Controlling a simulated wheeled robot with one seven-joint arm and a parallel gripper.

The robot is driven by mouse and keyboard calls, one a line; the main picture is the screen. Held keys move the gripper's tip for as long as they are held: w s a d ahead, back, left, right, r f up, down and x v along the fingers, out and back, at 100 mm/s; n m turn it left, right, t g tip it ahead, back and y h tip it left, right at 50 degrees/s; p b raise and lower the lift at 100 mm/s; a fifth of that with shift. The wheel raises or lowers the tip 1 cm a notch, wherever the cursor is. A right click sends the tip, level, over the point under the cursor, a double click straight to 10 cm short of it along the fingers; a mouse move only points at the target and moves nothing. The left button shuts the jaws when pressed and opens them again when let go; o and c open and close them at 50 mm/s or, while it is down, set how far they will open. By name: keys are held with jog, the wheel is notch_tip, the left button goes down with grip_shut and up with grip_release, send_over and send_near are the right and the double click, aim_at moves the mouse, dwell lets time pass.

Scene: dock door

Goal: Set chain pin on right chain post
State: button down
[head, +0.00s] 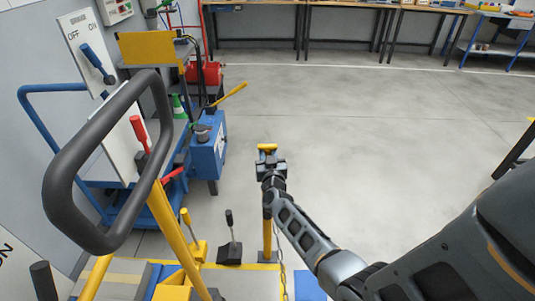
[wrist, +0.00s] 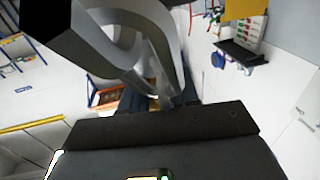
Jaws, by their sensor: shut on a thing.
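My gripper (head: 269,166) is at the end of the outstretched arm in the head view. It is directly above or in front of the yellow chain post (head: 267,232), whose upper part it hides. In the wrist view a grey curved metal piece (wrist: 122,30), seemingly the chain pin or its ring, looms large just beyond the dark gripper body (wrist: 165,125). My gripper is shut on it. A thin chain (head: 282,272) hangs beside the post. A small yellow piece (head: 267,147) shows just beyond the gripper. I cannot tell whether the pin touches the post.
A black-rimmed handle loop (head: 60,190) and a yellow-based lever (head: 193,240) stand at the left. A black pedal lever (head: 230,250) is just left of the post. A blue machine (head: 208,150) stands farther back. The grey floor right of the post is clear.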

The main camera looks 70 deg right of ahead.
jog(key=shift+f+b, duration=0.45)
jog(key=shift+f, duration=0.1)
jog(key=c, duration=1.1)
grip_release()
jog(key=shift+p+v, duration=2.65)
jog(key=shift+v, duration=2.8)
